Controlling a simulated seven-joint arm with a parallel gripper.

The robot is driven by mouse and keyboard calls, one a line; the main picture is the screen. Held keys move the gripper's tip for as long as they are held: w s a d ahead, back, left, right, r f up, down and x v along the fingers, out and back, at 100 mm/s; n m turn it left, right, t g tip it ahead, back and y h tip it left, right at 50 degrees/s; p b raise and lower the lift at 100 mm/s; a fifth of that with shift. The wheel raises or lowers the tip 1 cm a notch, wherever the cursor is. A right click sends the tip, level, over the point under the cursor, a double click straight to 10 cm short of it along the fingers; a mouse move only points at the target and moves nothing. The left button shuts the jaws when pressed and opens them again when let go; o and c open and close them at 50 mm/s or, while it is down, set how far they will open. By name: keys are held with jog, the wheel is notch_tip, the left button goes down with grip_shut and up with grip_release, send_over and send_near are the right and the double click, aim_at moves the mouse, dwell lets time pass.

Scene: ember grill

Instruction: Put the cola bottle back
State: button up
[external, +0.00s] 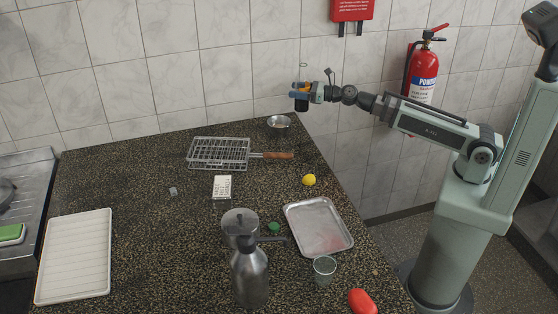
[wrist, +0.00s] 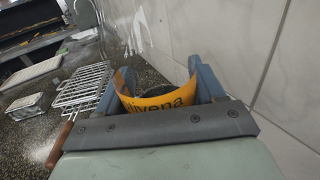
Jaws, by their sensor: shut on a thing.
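My gripper (external: 301,92) is at the end of the raised arm, near the back right corner of the counter. It is shut on a dark bottle (external: 301,104) with an orange label, apparently the cola bottle. In the wrist view the orange label (wrist: 160,102) sits between the two blue-grey fingers, with part of a word ending in "livena". In the external view the bottle looks roughly upright and held in the air. Its upper part is hard to make out, and the fingers hide part of its sides.
A small metal bowl (external: 279,122) stands near the back corner. A wire grill basket (external: 218,153), yellow lemon (external: 309,180), metal tray (external: 318,228), steel bottle (external: 249,276) and white ribbed tray (external: 75,256) occupy the speckled counter. The tiled wall is close behind.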

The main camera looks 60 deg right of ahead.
aim_at(299, 72)
notch_tip(299, 72, up, 8)
jog(key=shift+f, duration=0.1)
jog(key=s+a+n+g+y, duration=0.3)
jog(key=a, duration=1.1)
jog(key=s+a+n+g+y, duration=0.2)
jog(key=s+a+n+y, duration=0.15)
jog(key=a, duration=1.05)
jog(key=s+a+n+g+y, duration=0.2)
jog(key=s+a+g+y, duration=0.15)
jog(key=a, duration=1.05)
jog(key=shift+d+f, duration=0.1)
jog(key=shift+f, duration=7.45)
jog(key=shift+f, duration=0.1)
jog(key=o, duration=1.3)
jog(key=v, duration=1.2)
jog(key=shift+f, duration=0.1)
